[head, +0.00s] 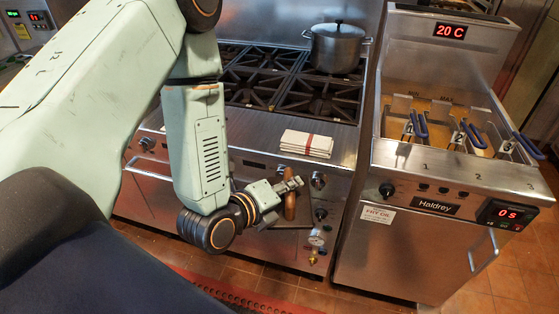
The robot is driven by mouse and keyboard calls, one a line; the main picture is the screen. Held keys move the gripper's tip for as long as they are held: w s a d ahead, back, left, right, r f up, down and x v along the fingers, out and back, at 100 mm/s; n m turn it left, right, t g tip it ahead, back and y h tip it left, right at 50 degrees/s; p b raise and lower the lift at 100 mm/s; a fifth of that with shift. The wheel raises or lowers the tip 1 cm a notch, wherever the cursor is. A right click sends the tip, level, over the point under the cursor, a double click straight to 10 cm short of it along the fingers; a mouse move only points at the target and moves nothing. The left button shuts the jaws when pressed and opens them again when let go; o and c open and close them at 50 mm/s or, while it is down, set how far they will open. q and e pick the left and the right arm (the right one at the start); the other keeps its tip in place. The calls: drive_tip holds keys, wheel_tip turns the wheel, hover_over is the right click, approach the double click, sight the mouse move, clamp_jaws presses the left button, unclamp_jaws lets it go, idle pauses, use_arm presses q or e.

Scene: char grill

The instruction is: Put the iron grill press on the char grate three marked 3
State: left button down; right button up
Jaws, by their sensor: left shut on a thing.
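My left gripper (291,185) is shut on the upright brown handle of the iron grill press (290,208). The press hangs in the air in front of the range's front panel. Its dark flat plate shows partly below the handle, beside the gauge and brass fitting in the picture. I cannot tell whether it touches anything. The char grate marked 3 is not in view. My right gripper is not in view.
A burner range (240,145) carries a steel pot (338,48) at the back. A folded striped towel (306,144) lies on its front ledge. A fryer (440,180) with blue-handled baskets stands to the right. Tiled floor shows below.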

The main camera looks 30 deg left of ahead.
sight(294, 224)
use_arm(q)
drive_tip(key=shift+s+d+f+m+g+h+b, duration=0.15)
drive_tip(key=shift+s+d+f+m+h+b, duration=0.15)
drive_tip(key=shift+s+d+f+m+h, duration=0.25)
drive_tip(key=shift+s+d+f+m+g+h+b, duration=0.15)
drive_tip(key=shift+s+d+f+m+h+b, duration=0.2)
drive_tip(key=shift+s+d+m+h, duration=0.25)
drive_tip(key=f+b, duration=0.1)
drive_tip(key=s+d+h, duration=0.1)
drive_tip(key=s+f+m+b, duration=0.1)
drive_tip(key=shift+d+f+g+b, duration=0.25)
drive_tip(key=shift+f+g+b, duration=0.05)
drive_tip(key=shift+f+b, duration=0.05)
wheel_tip(294, 224, down, 7)
drive_tip(key=b, duration=0.7)
drive_tip(key=shift+s+f+h, duration=0.2)
drive_tip(key=shift+s+h, duration=0.1)
drive_tip(key=shift+h, duration=0.05)
